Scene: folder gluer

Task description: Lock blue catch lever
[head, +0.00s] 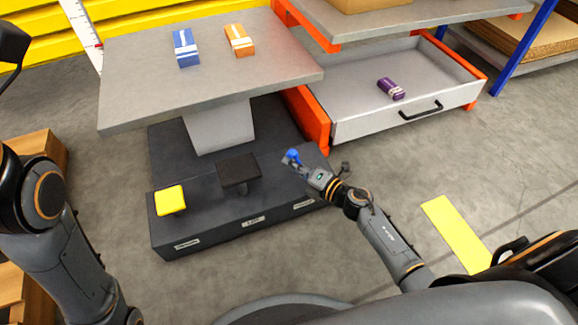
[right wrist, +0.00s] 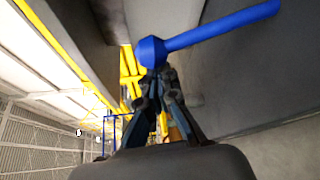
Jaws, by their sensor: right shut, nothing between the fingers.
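The blue catch lever (head: 291,155) stands at the right end of the dark pedal base, partly covered by my right gripper (head: 299,164). In the right wrist view the lever (right wrist: 225,25) is a blue rod with a rounded end, slanting up to the right. The closed fingertips of my right gripper (right wrist: 160,75) are right at that rounded end. They hold nothing; I cannot tell whether they touch it. My left arm shows at the left edge of the head view, but its gripper is not clearly seen.
The base (head: 215,232) carries a yellow pedal (head: 170,200) and a black pedal (head: 239,170). A grey table (head: 140,60) above holds blue and orange boxes. An open drawer (head: 350,125) with a purple box (head: 391,88) lies behind my right gripper.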

